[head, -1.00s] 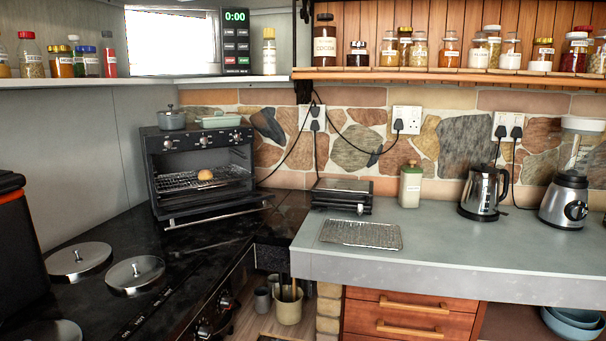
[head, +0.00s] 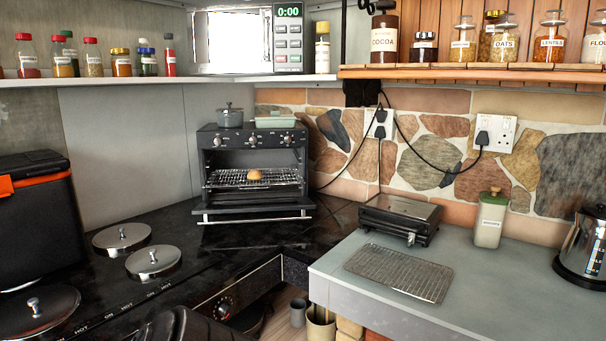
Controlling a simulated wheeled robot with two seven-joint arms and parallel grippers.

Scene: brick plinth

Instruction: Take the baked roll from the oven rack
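The baked roll (head: 255,175) is small, round and golden brown. It sits on the wire oven rack (head: 226,180), near the middle of its width. The rack is inside the black countertop oven (head: 210,165), whose door (head: 255,216) is folded down open at the front. A dark rounded shape at the bottom edge of the head view looks like part of my own arm. No fingertips of either gripper show.
A wire cooling rack (head: 400,273) lies bare on the grey counter (head: 335,272), with a black grill press (head: 400,218) behind it. Lidded hotplates (head: 122,237) and a black box (head: 40,220) stand left. A pot (head: 230,116) and green dish (head: 275,120) sit atop the oven.

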